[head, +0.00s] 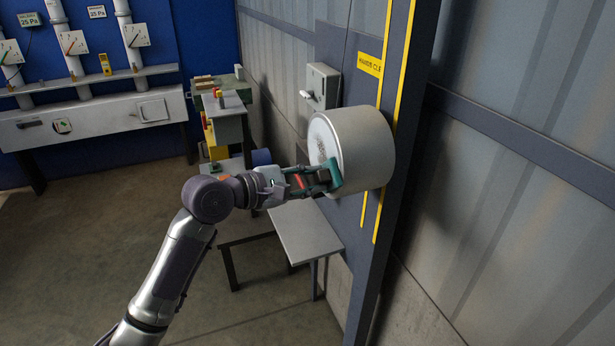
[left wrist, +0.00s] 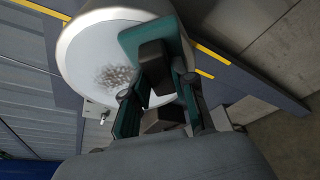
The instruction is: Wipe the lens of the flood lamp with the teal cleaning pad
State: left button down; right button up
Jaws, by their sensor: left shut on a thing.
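The flood lamp (head: 362,148) is a pale grey drum fixed to a dark post, its round white lens facing left in the head view. The lens (left wrist: 92,55) carries a dark speckled smudge (left wrist: 117,77) near its middle in the left wrist view. My left gripper (head: 318,180) is shut on the teal cleaning pad (head: 334,173). The pad also shows in the left wrist view (left wrist: 128,42), at the lens's edge, beside the smudge. I cannot tell whether the pad touches the lens. My right gripper is not in view.
The post (head: 385,230) has yellow stripes and a yellow sign (head: 370,64). A grey switch box (head: 322,86) is behind the lamp. A small grey table (head: 302,232) stands below my left arm. A bench with gauges (head: 95,118) is at the back left. Open floor lies between.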

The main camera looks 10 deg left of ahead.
aim_at(326, 165)
pick_arm(q)
jog(key=shift+r, duration=0.75)
jog(key=shift+w+a, duration=1)
jog(key=shift+w, duration=0.5)
jog(key=shift+w+a, duration=0.95)
jog(key=shift+w, duration=0.5)
jog(key=shift+w+a, duration=1)
jog(key=shift+w, duration=0.5)
jog(key=shift+r, duration=0.7)
jog(key=shift+s+d, duration=1)
jog(key=shift+s, duration=0.5)
jog(key=shift+s+d, duration=1.05)
jog(key=shift+s, duration=0.45)
jog(key=shift+s+d, duration=1)
jog(key=shift+s, duration=0.5)
jog(key=shift+a, duration=0.15)
